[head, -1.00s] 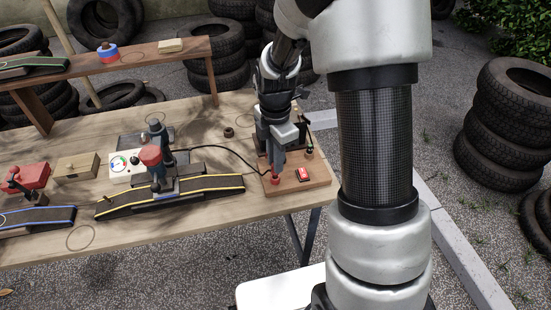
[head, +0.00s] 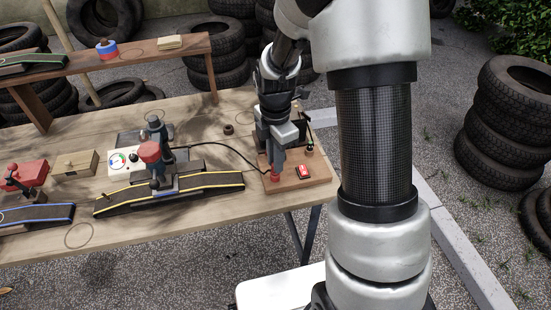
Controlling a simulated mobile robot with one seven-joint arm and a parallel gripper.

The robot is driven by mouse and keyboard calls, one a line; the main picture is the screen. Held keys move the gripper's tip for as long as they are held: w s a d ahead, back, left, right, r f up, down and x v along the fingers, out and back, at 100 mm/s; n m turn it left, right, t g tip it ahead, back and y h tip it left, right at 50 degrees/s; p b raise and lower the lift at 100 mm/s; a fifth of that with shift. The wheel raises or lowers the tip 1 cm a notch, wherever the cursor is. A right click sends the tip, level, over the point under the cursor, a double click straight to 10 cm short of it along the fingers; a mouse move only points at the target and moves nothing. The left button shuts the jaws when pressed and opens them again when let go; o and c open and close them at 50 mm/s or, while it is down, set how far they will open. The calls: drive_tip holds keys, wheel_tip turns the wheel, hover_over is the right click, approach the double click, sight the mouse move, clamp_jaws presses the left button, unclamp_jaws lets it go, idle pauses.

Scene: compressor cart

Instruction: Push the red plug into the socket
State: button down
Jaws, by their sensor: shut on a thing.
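My gripper (head: 276,170) points straight down over the wooden board (head: 318,174) at the right end of the table. It is shut on the red plug (head: 275,178), whose red body shows just below the fingertips, low at the board's left front. A black cable runs from the gauge box toward the plug. The socket is not clearly seen; the plug and my fingers cover that spot, and I cannot tell how deep the plug sits. A red rocker switch (head: 303,171) lies on the board right of the plug.
A black ramp with yellow edges (head: 210,187), bearing a red-topped compressor part (head: 150,152), stands left of the board. A white gauge box (head: 121,161) and a wooden box (head: 75,164) are farther left. A raised shelf (head: 150,54) is behind.

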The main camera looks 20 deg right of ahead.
drive_tip(key=shift+f, duration=0.35)
drive_tip(key=c, duration=1.1)
unclamp_jaws()
drive_tip(key=shift+r+p, duration=2.55)
drive_tip(key=shift+r, duration=1)
drive_tip(key=shift+r, duration=0.1)
drive_tip(key=s+r+m+t+p, duration=0.2)
drive_tip(key=s+r+m, duration=0.4)
drive_tip(key=r, duration=0.4)
drive_tip(key=s+r+m+t+p, duration=0.1)
drive_tip(key=s+r+m+p, duration=0.3)
drive_tip(key=s+r+m, duration=0.2)
drive_tip(key=s+r+m+t+p, duration=0.2)
drive_tip(key=s+r+m, duration=0.4)
drive_tip(key=r, duration=0.8)
drive_tip(key=shift+s+r+m+t+p, duration=0.15)
drive_tip(key=shift+m+p, duration=0.1)
drive_tip(key=shift+m, duration=0.55)
drive_tip(key=shift+s+r+m+t+p, duration=0.15)
drive_tip(key=shift+m+p, duration=0.1)
drive_tip(key=shift+m, duration=0.55)
